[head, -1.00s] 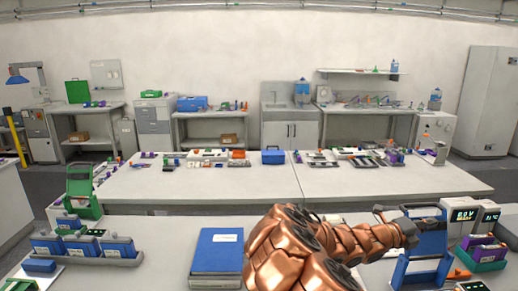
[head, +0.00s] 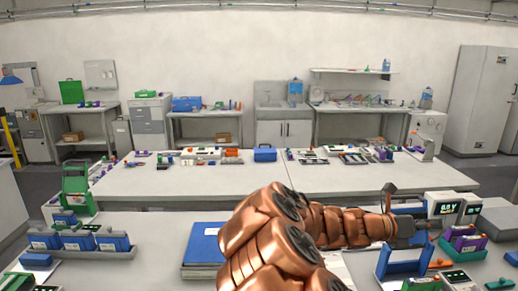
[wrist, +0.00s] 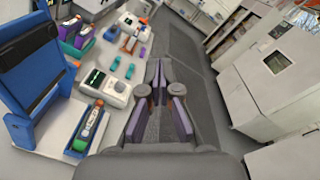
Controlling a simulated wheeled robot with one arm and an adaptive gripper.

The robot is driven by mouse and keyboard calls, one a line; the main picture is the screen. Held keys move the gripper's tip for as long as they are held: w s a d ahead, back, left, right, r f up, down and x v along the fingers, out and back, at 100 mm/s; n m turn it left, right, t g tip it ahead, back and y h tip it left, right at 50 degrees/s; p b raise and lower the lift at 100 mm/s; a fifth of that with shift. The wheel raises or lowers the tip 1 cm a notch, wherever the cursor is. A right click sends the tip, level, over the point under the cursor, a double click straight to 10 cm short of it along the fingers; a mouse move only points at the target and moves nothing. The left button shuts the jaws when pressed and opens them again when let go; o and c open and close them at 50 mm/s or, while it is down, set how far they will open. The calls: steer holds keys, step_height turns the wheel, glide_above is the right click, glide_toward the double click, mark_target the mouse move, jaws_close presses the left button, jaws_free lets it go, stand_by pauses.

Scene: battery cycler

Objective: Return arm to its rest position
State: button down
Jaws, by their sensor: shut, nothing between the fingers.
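My copper-coloured arm reaches from the bottom centre of the head view toward the right, above the near bench. My gripper (head: 420,226) is at its far end, small and dark, in front of the blue stand (head: 405,261). In the wrist view my gripper (wrist: 158,108) points down past the bench edge, over dark grey floor. Its fingers are shut with nothing between them. The blue stand also shows at the left of the wrist view (wrist: 38,65), apart from the fingers.
The near bench (head: 150,262) holds a blue case (head: 203,244) partly hidden by my arm, blue modules (head: 77,241) and display units (head: 441,206). In the wrist view, a meter (wrist: 106,88) lies left of the fingers; pale cabinets (wrist: 270,85) stand right, with open floor between.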

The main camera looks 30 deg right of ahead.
steer(key=s+a+f+m+t+y, duration=0.1)
steer(key=a+m+y, duration=0.4)
steer(key=a, duration=1)
steer(key=s+a+f+m+t+y, duration=0.2)
steer(key=s+a+f+m+y, duration=0.2)
steer(key=a+m, duration=0.5)
steer(key=s+a+f+m+t+y, duration=0.1)
steer(key=a+f+m+y, duration=0.5)
steer(key=a, duration=1.6)
steer(key=shift+s+a+f+m+t+y, duration=0.2)
steer(key=shift+s+m+t+y, duration=0.3)
steer(key=shift+s, duration=0.4)
